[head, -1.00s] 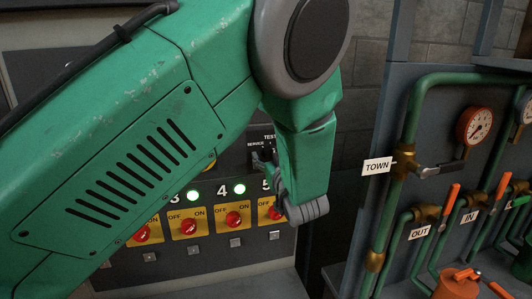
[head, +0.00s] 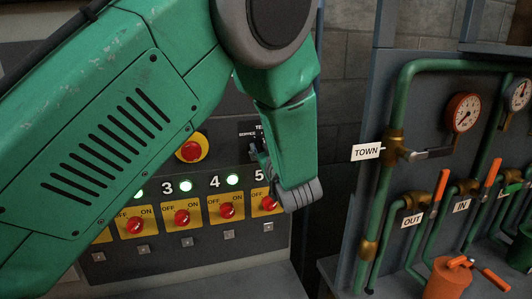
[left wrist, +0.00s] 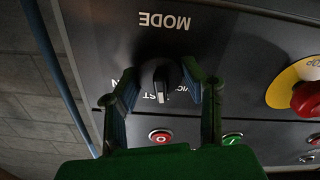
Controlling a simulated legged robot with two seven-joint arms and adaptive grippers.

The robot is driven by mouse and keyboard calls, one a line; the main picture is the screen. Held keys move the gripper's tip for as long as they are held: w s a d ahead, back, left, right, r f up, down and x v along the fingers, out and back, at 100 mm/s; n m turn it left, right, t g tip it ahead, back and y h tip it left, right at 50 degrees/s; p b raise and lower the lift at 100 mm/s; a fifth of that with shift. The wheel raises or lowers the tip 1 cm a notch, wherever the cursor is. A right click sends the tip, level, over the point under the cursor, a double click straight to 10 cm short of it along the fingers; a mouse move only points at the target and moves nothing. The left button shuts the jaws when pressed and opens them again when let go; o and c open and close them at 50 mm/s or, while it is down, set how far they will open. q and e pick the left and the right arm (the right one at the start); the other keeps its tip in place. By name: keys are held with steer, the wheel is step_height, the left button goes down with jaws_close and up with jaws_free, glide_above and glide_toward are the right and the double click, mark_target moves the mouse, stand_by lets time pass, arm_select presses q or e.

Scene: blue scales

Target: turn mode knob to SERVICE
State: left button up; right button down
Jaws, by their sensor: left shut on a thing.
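The black mode knob (left wrist: 158,80) is in the middle of the left wrist view, under the upside-down word MODE. Its white mark faces the lower edge of that picture, beside the letters "ST". Part of the SERVICE label is at the knob's right, partly covered by a finger. My left gripper (left wrist: 160,76) is shut on the knob, with one finger on each side. In the head view my left gripper (head: 262,160) is at the panel, and its fingers and wrist hide the knob. My right gripper is out of view.
Below the knob is a row of red switches (head: 182,217) with green lamps. A red button on a yellow ring (head: 191,150) is to the left. At the right stand green pipes with a TOWN sign (head: 367,152) and a red gauge (head: 462,112).

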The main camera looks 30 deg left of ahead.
arm_select(q)
steer(key=n+b, duration=0.5)
steer(key=b, duration=0.1)
steer(key=shift+f, duration=0.15)
steer(key=shift+w+r+n+b, duration=0.1)
steer(key=shift+r+n+b, duration=0.1)
steer(key=shift+n+b, duration=1.15)
steer(key=o, duration=1.1)
steer(key=shift+o, duration=0.2)
steer(key=shift+w+a+f, duration=0.15)
steer(key=shift+w+f, duration=0.05)
steer(key=shift+w, duration=0.1)
steer(key=shift+s, duration=0.25)
steer(key=v, duration=1.1)
steer(key=shift+d, duration=0.4)
